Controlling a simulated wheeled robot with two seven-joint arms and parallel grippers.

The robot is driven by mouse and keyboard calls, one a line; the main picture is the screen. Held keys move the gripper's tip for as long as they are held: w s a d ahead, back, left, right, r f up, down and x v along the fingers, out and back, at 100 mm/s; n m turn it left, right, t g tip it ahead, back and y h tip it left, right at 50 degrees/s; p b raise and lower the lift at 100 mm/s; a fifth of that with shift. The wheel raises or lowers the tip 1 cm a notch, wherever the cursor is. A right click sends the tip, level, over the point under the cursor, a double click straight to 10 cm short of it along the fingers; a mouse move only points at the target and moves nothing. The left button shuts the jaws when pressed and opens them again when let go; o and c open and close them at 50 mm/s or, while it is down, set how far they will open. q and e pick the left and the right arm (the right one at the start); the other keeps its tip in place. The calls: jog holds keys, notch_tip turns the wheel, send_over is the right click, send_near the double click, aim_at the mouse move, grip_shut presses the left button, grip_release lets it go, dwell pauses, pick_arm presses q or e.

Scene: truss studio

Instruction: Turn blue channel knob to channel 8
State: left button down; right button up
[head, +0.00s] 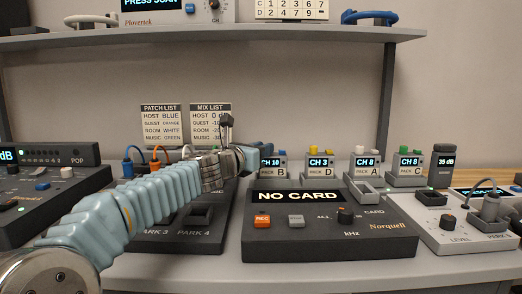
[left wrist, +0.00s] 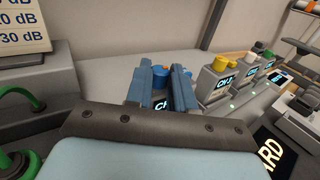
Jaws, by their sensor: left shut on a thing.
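The pack marked B (head: 271,172) stands at the back of the desk, and its display reads CH 10. Its blue channel knob (left wrist: 160,70) shows between my fingers in the left wrist view. In the head view my gripper hides most of the knob. My left gripper (head: 262,148) reaches in from the left and is shut on the knob at the top of the pack. Its two blue fingers (left wrist: 167,86) also show in the left wrist view, in front of a display partly hidden by them. My right gripper is in neither view.
Packs D (head: 320,171) with a yellow knob, A (head: 365,171) with white and C (head: 408,170) with green stand close to the right. They read CH 3, CH 8 and CH 8. A dark card recorder (head: 330,225) lies in front. A shelf (head: 300,36) runs above.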

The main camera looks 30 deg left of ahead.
pick_arm(q)
jog(key=shift+d, duration=0.1)
jog(key=shift+d+f+n+y+b, duration=0.15)
jog(key=shift+n+y+b, duration=0.4)
jog(key=shift+y, duration=0.3)
jog(key=shift+d+n+y+b, duration=0.15)
jog(key=shift+n+y+b, duration=0.4)
jog(key=shift+y, duration=0.3)
jog(key=n+y, duration=0.1)
jog(key=y, duration=0.1)
jog(key=n+g+y+b, duration=0.1)
jog(key=y, duration=0.1)
jog(key=shift+w+d+n, duration=0.15)
jog(key=shift+d+n, duration=0.15)
jog(key=n+g+y, duration=0.1)
jog(key=n+g+y+b, duration=0.1)
jog(key=y, duration=0.1)
jog(key=shift+w+d, duration=0.15)
jog(key=shift+d, duration=0.05)
jog(key=shift+w+n+g+y, duration=0.1)
jog(key=shift+n+g+y, duration=1.35)
jog(key=shift+y, duration=0.25)
